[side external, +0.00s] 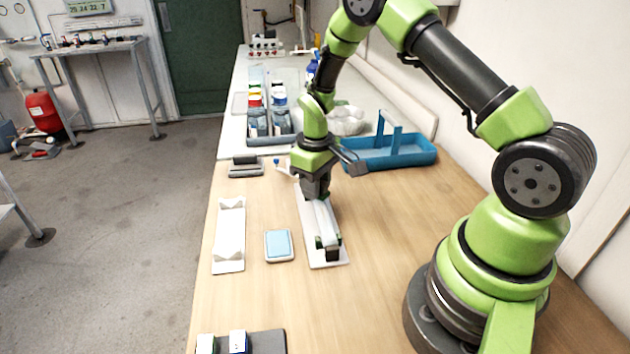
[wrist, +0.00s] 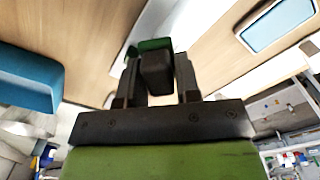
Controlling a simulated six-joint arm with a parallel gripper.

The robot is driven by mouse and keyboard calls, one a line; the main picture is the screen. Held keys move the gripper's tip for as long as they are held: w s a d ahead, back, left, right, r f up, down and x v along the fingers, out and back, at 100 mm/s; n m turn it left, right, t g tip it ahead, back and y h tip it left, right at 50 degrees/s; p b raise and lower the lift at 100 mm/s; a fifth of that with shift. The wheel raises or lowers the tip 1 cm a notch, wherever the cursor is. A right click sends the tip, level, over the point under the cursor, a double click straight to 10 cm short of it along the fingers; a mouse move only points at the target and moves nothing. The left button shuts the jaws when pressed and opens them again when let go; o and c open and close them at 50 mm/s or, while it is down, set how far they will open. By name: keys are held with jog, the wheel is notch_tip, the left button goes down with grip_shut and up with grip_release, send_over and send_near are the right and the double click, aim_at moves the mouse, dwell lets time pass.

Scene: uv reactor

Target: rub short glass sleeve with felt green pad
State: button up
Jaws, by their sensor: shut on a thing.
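My gripper (side external: 315,194) points down over the far part of a white rest (side external: 335,262). The wrist view shows its fingers (wrist: 158,75) shut on a dark block with green felt on its far side, the felt green pad (wrist: 150,45). A pale, partly see-through tube, seemingly the short glass sleeve (side external: 322,218), lies lengthwise on the rest, below and in front of my gripper. Dark and green parts show at the rest's near end; I cannot tell what they are. Whether the felt touches the sleeve is hidden.
A second white rest (side external: 229,240) with notched ends stands to the left. A blue-topped square pad (side external: 278,245) lies between the two rests. A blue tray with a handle (side external: 400,155) and a bottle rack (side external: 270,135) stand behind. A dark mat (side external: 262,342) lies at the front.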

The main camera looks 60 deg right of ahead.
aim_at(325, 226)
jog(key=shift+s+a, duration=3.25)
jog(key=shift+a, duration=0.05)
notch_tip(325, 226, up, 8)
jog(key=shift+w+d+r, duration=0.1)
